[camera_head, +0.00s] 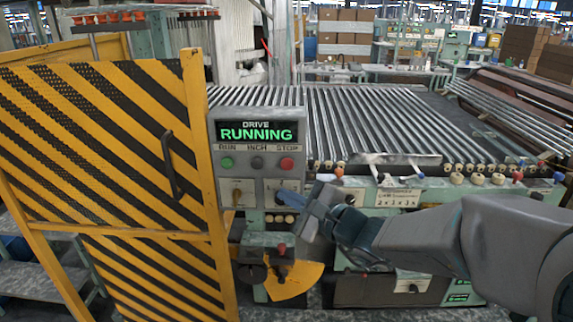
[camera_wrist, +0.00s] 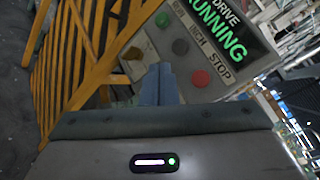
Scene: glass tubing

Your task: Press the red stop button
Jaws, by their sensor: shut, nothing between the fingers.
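The red stop button (camera_head: 287,163) sits at the right end of a row of three buttons on the grey drive panel (camera_head: 223,122), under the word STOP. The panel's display (camera_head: 256,133) reads RUNNING in green. In the wrist view the red button (camera_wrist: 200,78) is just right of my gripper's fingertips (camera_wrist: 160,68). My gripper (camera_head: 284,197) is shut and empty. In the head view its tips are below the red button, in front of the lower part of the panel. I cannot tell whether the tips touch anything.
A green button (camera_head: 227,162) and a dark grey button (camera_head: 257,163) sit left of the red one. A yellow and black striped gate (camera_head: 110,150) stands close on the left. A bed of metal rollers (camera_head: 370,120) lies behind and right. An orange quadrant plate (camera_head: 295,280) is below.

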